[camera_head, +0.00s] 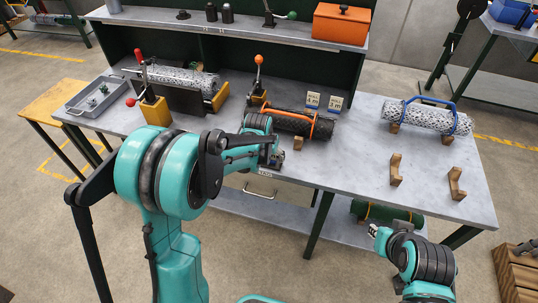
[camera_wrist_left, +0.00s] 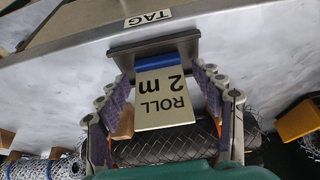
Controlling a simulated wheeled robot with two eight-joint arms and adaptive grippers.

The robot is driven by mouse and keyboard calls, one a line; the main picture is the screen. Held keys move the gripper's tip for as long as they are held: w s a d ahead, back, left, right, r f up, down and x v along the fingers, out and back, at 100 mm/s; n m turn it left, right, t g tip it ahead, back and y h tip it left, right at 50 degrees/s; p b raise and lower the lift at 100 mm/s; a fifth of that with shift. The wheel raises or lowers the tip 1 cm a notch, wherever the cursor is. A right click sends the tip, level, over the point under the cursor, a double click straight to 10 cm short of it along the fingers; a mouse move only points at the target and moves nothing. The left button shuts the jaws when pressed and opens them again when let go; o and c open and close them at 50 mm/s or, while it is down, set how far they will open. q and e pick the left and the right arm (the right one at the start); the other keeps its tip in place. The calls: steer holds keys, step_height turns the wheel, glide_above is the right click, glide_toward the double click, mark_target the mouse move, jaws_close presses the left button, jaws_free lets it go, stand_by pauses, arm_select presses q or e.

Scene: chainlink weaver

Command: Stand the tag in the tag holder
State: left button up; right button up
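The tag (camera_wrist_left: 166,98), a cream card reading "ROLL 2 m" with a blue strip at one end, is between my left gripper's fingers in the left wrist view. Its blue end meets the grey tag holder (camera_wrist_left: 152,50) by the table's front edge; how deep it sits is unclear. My left gripper (camera_wrist_left: 163,78) is around the tag, fingers apart, with narrow gaps beside the card. In the head view my left gripper (camera_head: 270,158) is at the front edge above the "TAG" label (camera_head: 265,173). My right gripper (camera_head: 374,231) is beyond the front edge, its fingers unclear.
A dark mesh roll (camera_head: 298,123) with an orange band lies just behind my left gripper. Two small cards (camera_head: 324,101) stand behind it. A pale roll (camera_head: 425,117) with a blue handle and wooden cradles (camera_head: 396,170) are at right. Levers (camera_head: 258,75) rise at the left.

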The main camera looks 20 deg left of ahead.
arm_select(q)
steer(key=shift+r, duration=0.3)
steer(key=p+v, duration=0.5)
steer(key=v, duration=0.7)
steer(key=s+r+t, duration=0.1)
steer(key=s+r, duration=0.1)
steer(key=s, duration=0.8)
steer(key=s+r+t, duration=0.1)
steer(key=s+r, duration=0.1)
steer(key=s, duration=0.9)
steer(key=shift+r+t, duration=0.3)
steer(key=shift+s, duration=0.1)
